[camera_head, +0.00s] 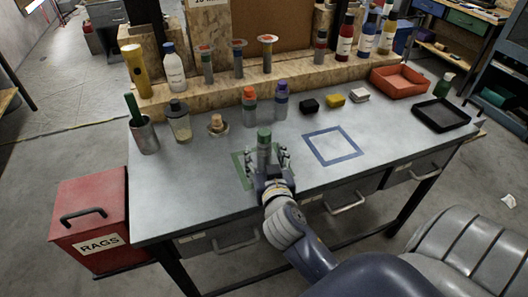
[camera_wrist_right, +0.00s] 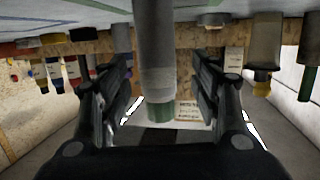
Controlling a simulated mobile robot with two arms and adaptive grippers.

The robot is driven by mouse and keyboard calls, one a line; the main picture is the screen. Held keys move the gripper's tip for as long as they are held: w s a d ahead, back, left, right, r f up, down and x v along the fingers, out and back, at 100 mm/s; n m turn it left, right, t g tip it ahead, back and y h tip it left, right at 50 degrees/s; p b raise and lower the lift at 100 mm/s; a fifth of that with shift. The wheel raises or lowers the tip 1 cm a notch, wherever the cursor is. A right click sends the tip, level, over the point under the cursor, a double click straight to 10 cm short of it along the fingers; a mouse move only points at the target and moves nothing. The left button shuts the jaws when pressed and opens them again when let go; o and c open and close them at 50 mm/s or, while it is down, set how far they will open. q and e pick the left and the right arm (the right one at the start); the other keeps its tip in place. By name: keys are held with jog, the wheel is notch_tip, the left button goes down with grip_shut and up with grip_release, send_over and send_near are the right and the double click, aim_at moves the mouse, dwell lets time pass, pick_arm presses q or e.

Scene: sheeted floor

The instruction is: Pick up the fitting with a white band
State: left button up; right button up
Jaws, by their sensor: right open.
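A grey cylindrical fitting with a green top (camera_head: 264,139) stands upright on the bench, at the green square outline. A paler band below its top shows in the wrist view, where the fitting (camera_wrist_right: 158,60) appears upside down; I cannot tell for sure that the band is white. My right gripper (camera_head: 268,160) is open around this fitting, one finger on each side. In the wrist view, gaps show between the fitting and both fingers (camera_wrist_right: 160,88). The fitting's lower part is hidden by the gripper in the head view. My left gripper is not in view.
A blue square outline (camera_head: 333,158) lies to the right on clear bench. A red bin (camera_head: 399,80) and a black tray (camera_head: 442,114) are at the back right.

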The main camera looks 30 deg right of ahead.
aim_at(265, 153)
jog(key=x, duration=0.3)
jog(key=shift+w+d, duration=0.1)
jog(key=shift+d, duration=0.1)
jog(key=shift+w, duration=0.1)
jog(key=c, duration=1.3)
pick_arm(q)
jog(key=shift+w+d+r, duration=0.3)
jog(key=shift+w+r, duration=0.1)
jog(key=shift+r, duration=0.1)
pick_arm(e)
jog(key=shift+c, duration=0.3)
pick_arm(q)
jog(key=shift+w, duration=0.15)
pick_arm(e)
jog(key=shift+r, duration=0.15)
